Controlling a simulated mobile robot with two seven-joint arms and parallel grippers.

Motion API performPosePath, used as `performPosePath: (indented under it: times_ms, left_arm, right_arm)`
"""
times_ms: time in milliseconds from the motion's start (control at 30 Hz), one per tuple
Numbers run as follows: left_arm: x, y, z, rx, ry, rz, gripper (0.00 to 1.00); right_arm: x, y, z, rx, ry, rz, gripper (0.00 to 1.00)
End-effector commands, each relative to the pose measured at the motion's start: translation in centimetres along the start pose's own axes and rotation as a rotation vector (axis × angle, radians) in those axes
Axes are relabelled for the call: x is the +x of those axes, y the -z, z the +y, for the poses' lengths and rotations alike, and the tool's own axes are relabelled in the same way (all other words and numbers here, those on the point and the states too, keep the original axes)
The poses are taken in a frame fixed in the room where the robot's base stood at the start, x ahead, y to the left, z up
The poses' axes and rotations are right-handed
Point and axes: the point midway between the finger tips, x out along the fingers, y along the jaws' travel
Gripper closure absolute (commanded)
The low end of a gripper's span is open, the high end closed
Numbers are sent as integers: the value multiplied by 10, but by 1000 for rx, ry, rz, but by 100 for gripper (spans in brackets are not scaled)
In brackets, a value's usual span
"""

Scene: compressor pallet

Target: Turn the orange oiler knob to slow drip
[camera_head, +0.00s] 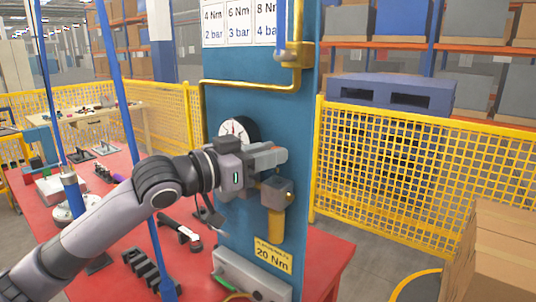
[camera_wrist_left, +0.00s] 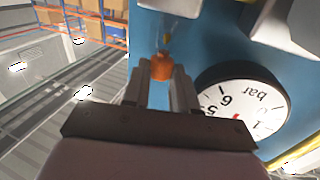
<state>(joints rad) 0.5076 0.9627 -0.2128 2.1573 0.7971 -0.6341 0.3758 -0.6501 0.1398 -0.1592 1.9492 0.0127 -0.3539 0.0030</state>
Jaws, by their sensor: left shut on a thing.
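The orange oiler knob (camera_wrist_left: 162,66) shows in the left wrist view, between the two fingertips of my left gripper (camera_wrist_left: 161,75). The fingers are shut on it. In the head view my left gripper (camera_head: 272,157) reaches in from the left in front of the blue panel, and the knob is hidden there. The oiler (camera_head: 277,190), a grey block with a yellow bowl below, is just under the gripper. I cannot read any drip setting. My right gripper is in neither view.
A round pressure gauge (camera_head: 238,130) sits close to my left wrist on the blue panel (camera_head: 235,85). A yellow pipe (camera_head: 250,86) runs above. The red table (camera_head: 325,262) holds several tools. A yellow mesh fence (camera_head: 400,160) and cardboard boxes (camera_head: 500,245) are at right.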

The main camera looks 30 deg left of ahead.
Motion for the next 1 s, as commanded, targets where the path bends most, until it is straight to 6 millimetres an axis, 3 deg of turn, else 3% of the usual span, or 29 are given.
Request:
performPosePath:
  times_ms: [633, 667, 700, 733, 1000]
  left_arm:
    - [0, 0, -2, 4, -31, 1, 100]
    - [0, 0, -2, 4, -31, 1, 66]
    - [0, 0, -2, 4, -30, 1, 53]
    - [0, 0, -2, 4, -30, 1, 47]
    - [0, 1, -4, 4, -25, 2, 47]
  right_arm:
    - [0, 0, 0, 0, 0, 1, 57]
    - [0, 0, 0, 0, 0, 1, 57]
    - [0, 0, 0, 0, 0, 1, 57]
    - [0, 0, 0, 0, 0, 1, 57]
    - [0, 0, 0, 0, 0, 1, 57]
